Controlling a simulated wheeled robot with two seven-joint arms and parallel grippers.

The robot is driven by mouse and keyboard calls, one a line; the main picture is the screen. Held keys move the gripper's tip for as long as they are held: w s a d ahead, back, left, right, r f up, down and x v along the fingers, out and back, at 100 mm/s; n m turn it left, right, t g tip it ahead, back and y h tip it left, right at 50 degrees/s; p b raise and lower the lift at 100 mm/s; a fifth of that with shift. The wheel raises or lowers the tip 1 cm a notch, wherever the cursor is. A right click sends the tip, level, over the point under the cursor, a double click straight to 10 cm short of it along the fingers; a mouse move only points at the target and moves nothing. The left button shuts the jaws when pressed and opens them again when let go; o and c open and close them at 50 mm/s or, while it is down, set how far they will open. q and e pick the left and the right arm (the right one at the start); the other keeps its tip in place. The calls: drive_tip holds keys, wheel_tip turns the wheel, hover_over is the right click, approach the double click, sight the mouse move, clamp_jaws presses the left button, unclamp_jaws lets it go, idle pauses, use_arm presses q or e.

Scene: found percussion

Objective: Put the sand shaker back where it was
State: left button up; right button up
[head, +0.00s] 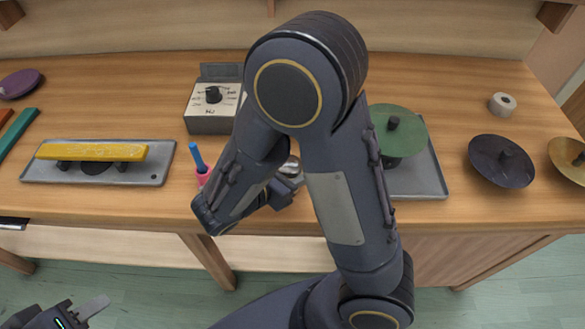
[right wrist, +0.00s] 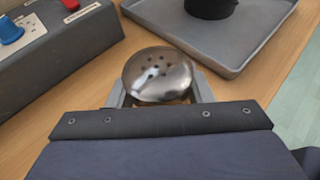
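The sand shaker (right wrist: 158,75) is a shiny metal dome with dark holes, between the fingers of my right gripper (right wrist: 160,90), which touch it on both sides. In the head view the shaker (head: 291,164) shows as a small silver round, partly hidden by my right arm, with my right gripper (head: 288,183) at it, over the table's front part. I cannot tell whether its base touches the table. My left gripper (head: 88,309) is low at the left, in front of the table and away from everything; its opening does not show clearly.
A dial box (head: 211,118) stands behind, left of the shaker. A pink cup (head: 203,179) with a blue handle is close left. A grey tray (head: 425,178) with a green disc is right. A yellow bar lies over another tray (head: 155,177). Dark disc (head: 501,161) is far right.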

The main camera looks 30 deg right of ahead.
drive_tip(key=o, duration=0.4)
drive_tip(key=shift+o, duration=0.2)
drive_tip(key=shift+r, duration=0.2)
drive_tip(key=v, duration=1.2)
drive_tip(key=shift+a+f, duration=0.15)
